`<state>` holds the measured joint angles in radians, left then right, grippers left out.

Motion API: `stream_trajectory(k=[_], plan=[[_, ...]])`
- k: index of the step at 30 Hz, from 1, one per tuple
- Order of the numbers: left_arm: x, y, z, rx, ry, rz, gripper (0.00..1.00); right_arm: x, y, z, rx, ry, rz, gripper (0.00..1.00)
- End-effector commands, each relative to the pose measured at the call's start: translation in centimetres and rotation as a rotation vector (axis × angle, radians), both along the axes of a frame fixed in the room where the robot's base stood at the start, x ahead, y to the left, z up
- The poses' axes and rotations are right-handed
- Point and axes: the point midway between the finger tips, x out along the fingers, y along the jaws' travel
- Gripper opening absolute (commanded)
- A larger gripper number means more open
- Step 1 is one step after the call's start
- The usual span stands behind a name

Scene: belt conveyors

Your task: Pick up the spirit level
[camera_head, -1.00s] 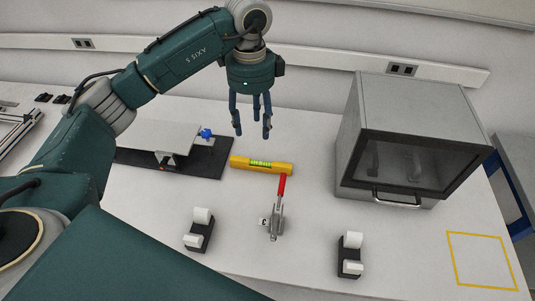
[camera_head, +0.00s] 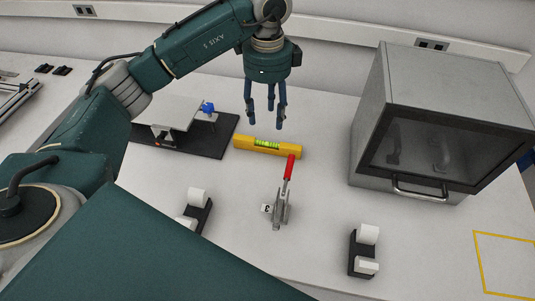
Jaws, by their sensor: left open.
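The yellow spirit level (camera_head: 280,149) with a green vial lies flat on the white table in the head view. My left gripper (camera_head: 266,120) comes in from the upper left, points down and is open with blue fingers. Its fingertips show just above the level in the picture, apart from it, and nothing is between them. My right gripper is not in view.
A toggle clamp with a red handle (camera_head: 290,168) stands just in front of the level. A black plate with a metal platform (camera_head: 175,112) is to the left. A grey cabinet (camera_head: 375,130) is at right. Black holders with white rollers (camera_head: 363,252) stand in front.

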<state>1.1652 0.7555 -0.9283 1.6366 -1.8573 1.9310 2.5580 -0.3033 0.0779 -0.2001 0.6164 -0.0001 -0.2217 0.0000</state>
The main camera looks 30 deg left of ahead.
Motion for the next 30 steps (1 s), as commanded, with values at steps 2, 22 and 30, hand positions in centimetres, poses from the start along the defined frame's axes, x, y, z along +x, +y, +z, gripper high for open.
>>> stream_trajectory(k=[2,22,30], plan=[[0.0,0.0,-1.6,0.0,0.0,0.0,0.49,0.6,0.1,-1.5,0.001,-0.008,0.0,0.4],[-0.3,0.1,-8.8,0.002,0.006,0.001,0.49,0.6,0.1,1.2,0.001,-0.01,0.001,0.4],[-0.2,0.1,-12.1,0.0,0.0,0.0,0.49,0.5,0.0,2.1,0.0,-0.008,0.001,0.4]])
